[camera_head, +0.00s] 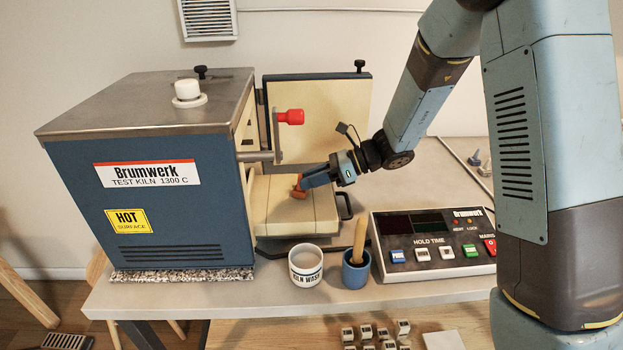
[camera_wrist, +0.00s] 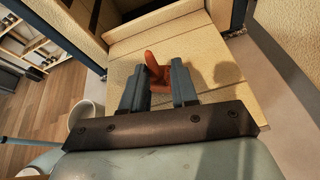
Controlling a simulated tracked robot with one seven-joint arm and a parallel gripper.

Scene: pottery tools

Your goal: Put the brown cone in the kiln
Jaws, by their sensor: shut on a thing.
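The brown cone (camera_wrist: 156,72) is a reddish-brown piece with a pointed upper part and a wider base. My gripper (camera_wrist: 157,92) is shut on it, with one finger on each side. In the head view the cone (camera_head: 298,191) shows at the tip of my gripper (camera_head: 306,184), over the pale slab at the kiln's front opening. I cannot tell whether it touches the slab. The kiln (camera_head: 160,215) is a blue box with a grey top. Its door (camera_head: 340,110) stands open, and its inside is mostly hidden in the head view.
A white kiln wash cup (camera_head: 306,265), a blue pot (camera_head: 356,272) holding a wooden handle, and a control box (camera_head: 433,240) stand at the front.

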